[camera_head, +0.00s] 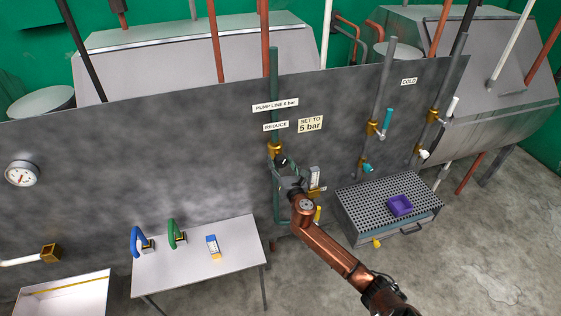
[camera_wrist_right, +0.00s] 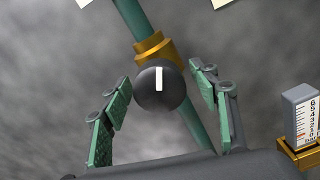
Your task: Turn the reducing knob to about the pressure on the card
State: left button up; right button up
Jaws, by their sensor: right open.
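The reducing knob (camera_wrist_right: 159,86) is a dark round knob with a white line pointing up in the right wrist view. It sits on a brass fitting (camera_head: 275,149) on the green pipe, under the "REDUCE" label (camera_head: 275,126). The card (camera_head: 310,124) reads "SET TO 5 bar". The gauge (camera_wrist_right: 302,115) beside the knob has a scale up to 6; its reading is too small to tell. My right gripper (camera_wrist_right: 160,95) is open, one finger on each side of the knob, with gaps to it. In the head view my right gripper (camera_head: 286,168) partly covers the knob. My left gripper is not in view.
A "PUMP LINE 6 bar" label (camera_head: 275,105) is above. A white table (camera_head: 200,275) holds blue and green handles and a small box. Teal taps (camera_head: 387,118) and a round dial (camera_head: 22,173) are on the panel.

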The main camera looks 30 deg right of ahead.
jog(key=shift+w, duration=0.1)
jog(key=shift+c, duration=0.7)
jog(key=c, duration=1)
jog(key=shift+c, duration=0.2)
